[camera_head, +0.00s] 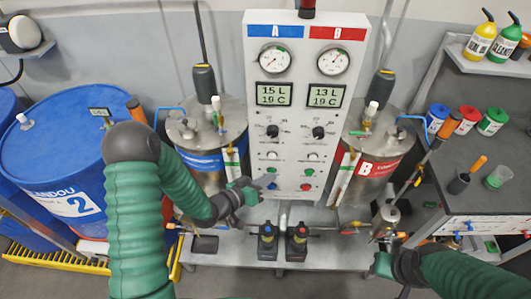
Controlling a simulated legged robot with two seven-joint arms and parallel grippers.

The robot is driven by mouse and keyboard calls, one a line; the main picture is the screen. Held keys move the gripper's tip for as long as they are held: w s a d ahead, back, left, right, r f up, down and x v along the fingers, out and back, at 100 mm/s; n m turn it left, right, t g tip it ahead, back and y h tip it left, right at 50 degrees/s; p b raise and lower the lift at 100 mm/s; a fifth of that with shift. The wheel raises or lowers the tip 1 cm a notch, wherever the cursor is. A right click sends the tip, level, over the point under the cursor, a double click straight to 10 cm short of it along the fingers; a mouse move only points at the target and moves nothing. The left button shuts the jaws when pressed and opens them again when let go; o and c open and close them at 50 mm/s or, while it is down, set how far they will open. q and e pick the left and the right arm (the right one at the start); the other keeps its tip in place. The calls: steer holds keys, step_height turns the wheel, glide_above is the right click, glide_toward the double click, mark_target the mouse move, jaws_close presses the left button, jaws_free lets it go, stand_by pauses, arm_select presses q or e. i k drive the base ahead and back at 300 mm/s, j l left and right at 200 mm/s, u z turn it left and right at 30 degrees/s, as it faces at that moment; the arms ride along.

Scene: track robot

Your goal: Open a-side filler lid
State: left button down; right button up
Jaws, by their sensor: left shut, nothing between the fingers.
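The A-side tank (198,160) is a steel drum with a blue label band, left of the control panel. Its round metal top (190,128) carries a dark motor-like cylinder (205,82) and a white-topped fitting (216,106). I cannot tell which part of the top is the filler lid. My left gripper (256,188) is shut and empty, in front of the panel's lower left edge, below and right of the tank top. My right gripper (381,266) is low at the right, near a small metal pot; its fingers are too unclear to read.
The control panel (300,110) has two gauges and two displays. The B-side tank (378,165) stands right of it. A blue drum (60,150) is at the left. A dark workbench (480,160) with bottles and tubs is at the right. Two small pumps (282,243) stand below the panel.

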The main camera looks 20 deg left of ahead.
mark_target(187, 124)
steer(key=u, duration=1.25)
